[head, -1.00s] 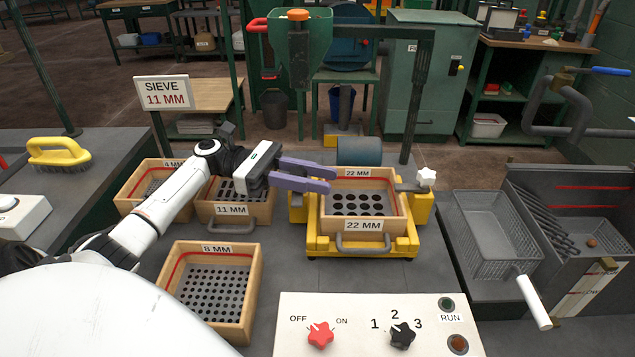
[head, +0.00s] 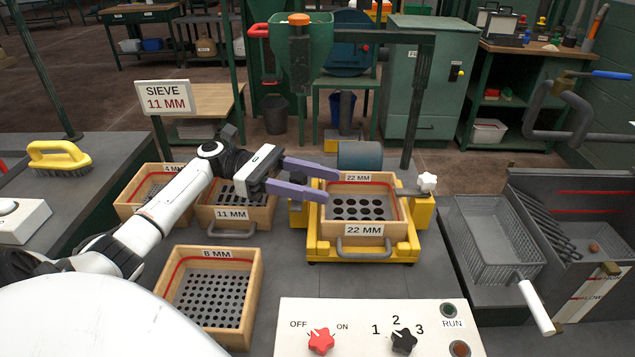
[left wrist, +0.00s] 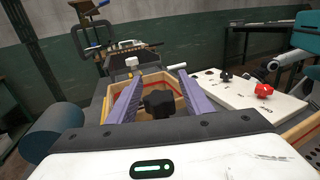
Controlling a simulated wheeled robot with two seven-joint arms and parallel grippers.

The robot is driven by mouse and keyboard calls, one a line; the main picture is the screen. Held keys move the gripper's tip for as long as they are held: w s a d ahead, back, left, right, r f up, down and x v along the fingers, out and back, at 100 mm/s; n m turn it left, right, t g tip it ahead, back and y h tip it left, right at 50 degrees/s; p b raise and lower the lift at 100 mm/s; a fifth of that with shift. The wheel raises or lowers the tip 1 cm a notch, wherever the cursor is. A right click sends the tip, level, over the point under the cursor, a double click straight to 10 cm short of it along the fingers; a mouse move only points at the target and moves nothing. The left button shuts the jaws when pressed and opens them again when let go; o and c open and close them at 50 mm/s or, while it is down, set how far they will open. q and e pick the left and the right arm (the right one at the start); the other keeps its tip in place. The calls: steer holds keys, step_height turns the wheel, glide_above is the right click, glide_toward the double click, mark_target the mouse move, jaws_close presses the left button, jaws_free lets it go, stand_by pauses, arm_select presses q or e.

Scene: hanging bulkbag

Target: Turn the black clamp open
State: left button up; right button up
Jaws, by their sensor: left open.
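The black clamp (left wrist: 158,102) shows in the left wrist view as a dark knob between my two purple fingers. In the head view I cannot make it out; the fingers cover that side of the yellow shaker (head: 313,248). My left gripper (head: 332,185) is open at the left edge of the shaker, above the seated 22 MM sieve (head: 403,222). In the left wrist view its fingers (left wrist: 158,90) lie on either side of the clamp, and I cannot tell whether they touch it. My right gripper is not in view.
A white knob (head: 427,182) stands on the shaker's right side. The 11 MM sieve (head: 232,213) and 8 MM sieve (head: 257,290) sit to the left. A control panel (head: 365,343) is in front, with a wire basket (head: 490,240) at right.

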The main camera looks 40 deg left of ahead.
arm_select(q)
steer(key=b+v, duration=0.2)
steer(key=v, duration=0.8)
steer(key=shift+a, duration=0.15)
